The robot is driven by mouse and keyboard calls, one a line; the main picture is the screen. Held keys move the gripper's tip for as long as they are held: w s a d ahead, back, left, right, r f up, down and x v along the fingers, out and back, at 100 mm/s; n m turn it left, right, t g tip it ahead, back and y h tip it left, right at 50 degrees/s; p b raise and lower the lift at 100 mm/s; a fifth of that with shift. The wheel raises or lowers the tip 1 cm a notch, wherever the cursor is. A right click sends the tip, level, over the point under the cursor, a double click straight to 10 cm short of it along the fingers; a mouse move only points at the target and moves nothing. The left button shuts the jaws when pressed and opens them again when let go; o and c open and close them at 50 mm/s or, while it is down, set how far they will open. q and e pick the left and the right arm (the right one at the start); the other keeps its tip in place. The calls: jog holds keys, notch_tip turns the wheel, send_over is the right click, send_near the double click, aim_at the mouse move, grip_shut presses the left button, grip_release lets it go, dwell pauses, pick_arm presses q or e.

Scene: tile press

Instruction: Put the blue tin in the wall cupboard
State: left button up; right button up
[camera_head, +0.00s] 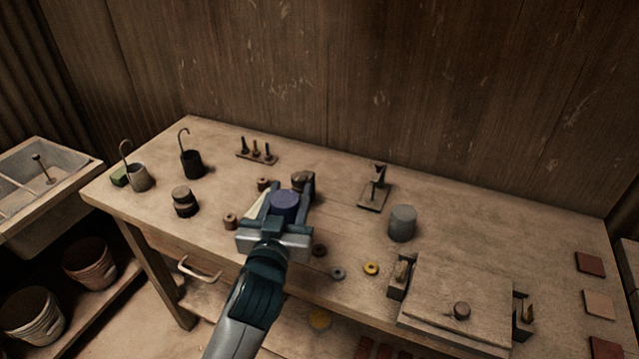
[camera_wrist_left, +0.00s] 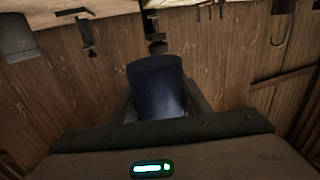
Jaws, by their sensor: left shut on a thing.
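The blue tin (camera_head: 285,204) is a small dark blue cylinder, held between the fingers of my left gripper (camera_head: 287,196) over the middle of the workbench (camera_head: 340,190). The gripper is shut on it. The tin also shows in the left wrist view (camera_wrist_left: 157,88), gripped between the two fingers (camera_wrist_left: 160,100). I cannot tell whether the tin touches the bench or hangs above it. The wall cupboard is not in either view. My right gripper is not in view.
A grey tin (camera_head: 403,223) stands right of the gripper. A wooden press (camera_head: 455,300) is at the front right. A small stand (camera_head: 375,190), a peg rack (camera_head: 257,152), ladle cups (camera_head: 138,178) and a dark weight (camera_head: 184,201) stand around. A sink (camera_head: 45,185) is at left.

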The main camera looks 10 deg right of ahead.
pick_arm(q)
jog(key=s+a+f+n+y, duration=0.1)
jog(key=s+a+n+y, duration=0.1)
jog(key=a, duration=1.1)
jog(key=s+a+f+n+t+y, duration=0.1)
jog(key=s+a+y, duration=0.3)
jog(key=a, duration=0.9)
jog(key=shift+s+a+n, duration=0.3)
jog(key=shift+s+n, duration=0.25)
jog(key=shift+n, duration=0.05)
jog(key=shift+d, duration=0.1)
